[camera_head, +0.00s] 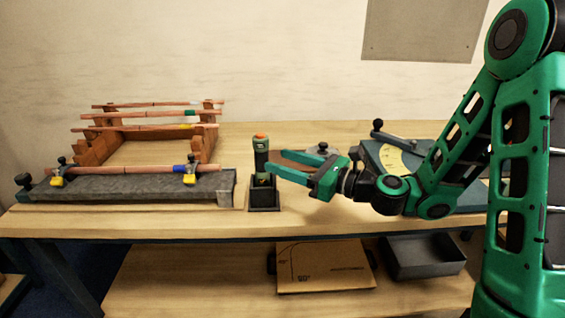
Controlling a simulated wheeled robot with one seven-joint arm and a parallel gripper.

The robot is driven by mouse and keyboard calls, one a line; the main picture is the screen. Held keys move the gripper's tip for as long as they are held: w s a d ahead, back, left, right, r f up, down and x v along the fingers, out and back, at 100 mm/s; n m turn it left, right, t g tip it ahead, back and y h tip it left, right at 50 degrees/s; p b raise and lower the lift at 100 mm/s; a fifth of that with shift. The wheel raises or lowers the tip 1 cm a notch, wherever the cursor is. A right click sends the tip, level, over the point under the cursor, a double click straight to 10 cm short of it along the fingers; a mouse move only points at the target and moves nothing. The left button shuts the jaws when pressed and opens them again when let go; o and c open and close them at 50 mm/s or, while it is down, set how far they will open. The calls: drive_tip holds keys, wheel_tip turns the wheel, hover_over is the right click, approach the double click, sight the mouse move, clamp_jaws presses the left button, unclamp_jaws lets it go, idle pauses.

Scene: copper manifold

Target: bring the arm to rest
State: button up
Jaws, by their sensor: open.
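My gripper (287,167) is green and open, with nothing between its two fingers. It points left over the middle of the workbench.
A grey block with a clamped copper pipe (120,171) lies at left, before a wooden rack (95,149) of copper pipes. A blue-grey bender with a yellow dial (398,160) stands behind my wrist. The lower shelf holds a cardboard piece (325,268) and grey tray (424,257).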

drive_tip(key=shift+s+a+f+n+g, duration=0.1)
drive_tip(key=shift+s+f+n+g, duration=0.15)
drive_tip(key=shift+n, duration=0.25)
drive_tip(key=s+d+f+n+g+h, duration=0.1)
drive_tip(key=f+n, duration=0.1)
drive_tip(key=n, duration=0.1)
drive_tip(key=s+d+f+n+g+h, duration=0.1)
drive_tip(key=s+d+f+n, duration=0.1)
drive_tip(key=n, duration=0.1)
drive_tip(key=s+d+f+n+g+h, duration=0.1)
drive_tip(key=s+f+n+g+h, duration=0.1)
drive_tip(key=f+n, duration=0.1)
drive_tip(key=shift+s+d, duration=0.15)
drive_tip(key=s+d+f+n+g+h, duration=0.15)
drive_tip(key=s+d+n+h, duration=0.35)
drive_tip(key=d, duration=0.6)
drive_tip(key=s+d+f+n+g+h, duration=0.1)
drive_tip(key=s+d+n+g+h, duration=0.2)
drive_tip(key=s+d, duration=0.6)
drive_tip(key=s+d+r+g+h, duration=0.1)
drive_tip(key=s+d+r+h, duration=0.1)
drive_tip(key=s+d, duration=0.9)
drive_tip(key=shift+s+r+n+g, duration=0.3)
drive_tip(key=shift+s+r+n, duration=0.1)
drive_tip(key=shift+s+r, duration=0.45)
drive_tip(key=shift+w, duration=0.1)
